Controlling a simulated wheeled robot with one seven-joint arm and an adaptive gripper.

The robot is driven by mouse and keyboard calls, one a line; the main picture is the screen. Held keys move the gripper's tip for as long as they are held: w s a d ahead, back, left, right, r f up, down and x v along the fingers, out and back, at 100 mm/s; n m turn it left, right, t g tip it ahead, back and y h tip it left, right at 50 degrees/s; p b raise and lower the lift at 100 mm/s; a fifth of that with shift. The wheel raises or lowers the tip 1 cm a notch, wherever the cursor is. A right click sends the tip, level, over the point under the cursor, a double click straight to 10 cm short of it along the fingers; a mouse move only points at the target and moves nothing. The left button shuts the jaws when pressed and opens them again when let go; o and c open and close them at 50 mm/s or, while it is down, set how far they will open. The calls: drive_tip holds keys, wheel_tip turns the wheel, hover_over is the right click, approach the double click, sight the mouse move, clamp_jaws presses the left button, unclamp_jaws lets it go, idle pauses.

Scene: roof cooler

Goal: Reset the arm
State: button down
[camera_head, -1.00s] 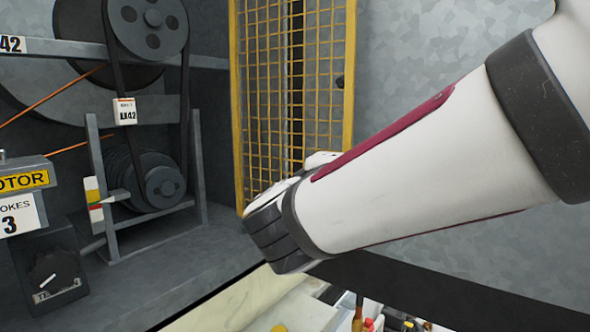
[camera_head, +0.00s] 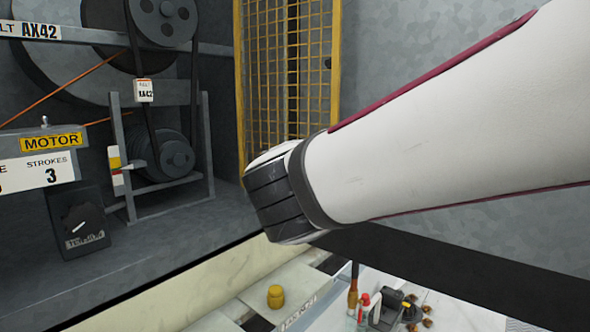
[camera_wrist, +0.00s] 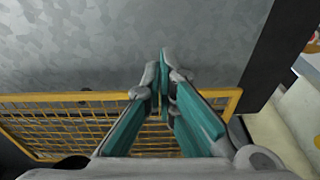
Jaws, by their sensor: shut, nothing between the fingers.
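My gripper (camera_wrist: 164,82) shows in the wrist view with its two teal-sided fingers brought together at the tips. It is shut and holds nothing. Behind the fingers are a grey mottled metal wall and a yellow mesh guard (camera_wrist: 60,98). In the head view my white arm with its red stripe reaches in from the upper right, and its dark joint covers part of the view; the gripper itself is hidden there.
The yellow mesh guard (camera_head: 240,90) stands upright at the back. Left are belt pulleys (camera_head: 175,155), a MOTOR sign (camera_head: 52,142) and a dial box (camera_head: 80,222). Below lie a yellow weight-like piece (camera_head: 276,296), an orange-handled tool (camera_head: 353,292) and small items on a white surface.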

drive_tip(key=s+d+f+m+g+h, duration=0.2)
drive_tip(key=s+d+f+m+g, duration=0.35)
drive_tip(key=s+d, duration=0.5)
drive_tip(key=s+d+f+m+g+y, duration=0.3)
drive_tip(key=s+d+f+g, duration=0.2)
drive_tip(key=s+f+g, duration=0.35)
drive_tip(key=s+a+f+m+y, duration=0.2)
drive_tip(key=s+a+f+y, duration=0.2)
drive_tip(key=s, duration=0.3)
drive_tip(key=s+a+f+m+y, duration=0.2)
drive_tip(key=s+a+f+y, duration=0.25)
drive_tip(key=s, duration=0.25)
wheel_tip(320, 180, up, 23)
drive_tip(key=t+p, duration=0.3)
drive_tip(key=p, duration=1.7)
drive_tip(key=shift+w+a+f+h+p, duration=0.15)
drive_tip(key=shift+w+a+h+p, duration=0.05)
drive_tip(key=shift+w+h+p, duration=0.15)
drive_tip(key=c, duration=2.3)
unclamp_jaws()
drive_tip(key=shift+n, duration=0.25)
